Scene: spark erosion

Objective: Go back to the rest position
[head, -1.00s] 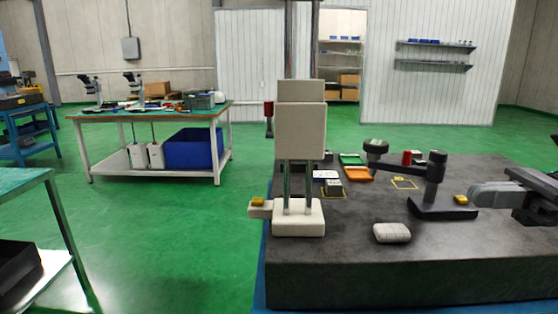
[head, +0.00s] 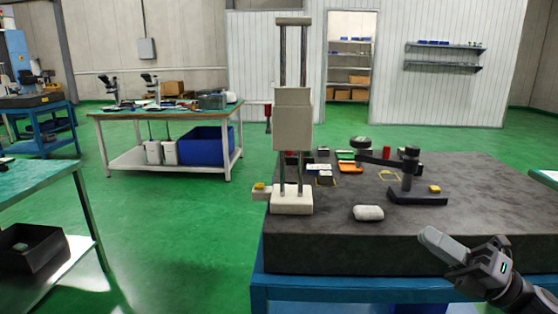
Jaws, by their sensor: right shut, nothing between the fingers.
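My right gripper (head: 432,248) is in the lower right of the head view, in front of the near edge of the dark granite table (head: 340,256). Its fingers are together and hold nothing. It is apart from the objects on the table. My left gripper is not in view.
On the granite table stand a tall beige column device (head: 292,120), a black gauge stand (head: 408,185), a white rounded block (head: 368,213) and an orange tray (head: 350,169). A green-topped workbench (head: 130,113) stands behind left. Green floor (head: 180,235) is open between the tables.

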